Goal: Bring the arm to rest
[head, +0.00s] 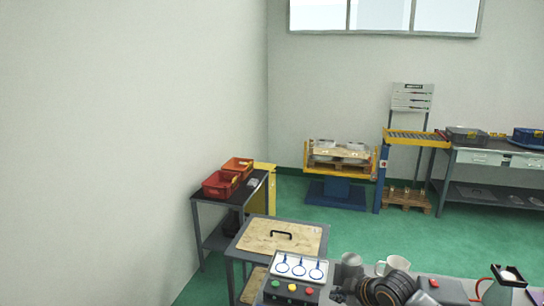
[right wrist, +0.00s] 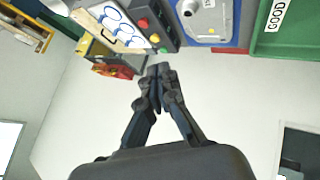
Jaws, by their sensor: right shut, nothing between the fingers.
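My right gripper (right wrist: 158,74) is in the right wrist view with its two dark fingers brought together at the tips and nothing between them. In the head view the dark right gripper (head: 342,296) shows at the bottom edge, low in front of the bench, partly cut off by the frame. My left gripper is in neither view.
Near the right gripper stand a panel with three gauges and coloured buttons (head: 299,268) and a white mug (head: 396,265). A wooden-topped table (head: 248,236) is beyond. Red bins (head: 221,184) stand on a dark table at left. Green floor (head: 350,236) is open behind.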

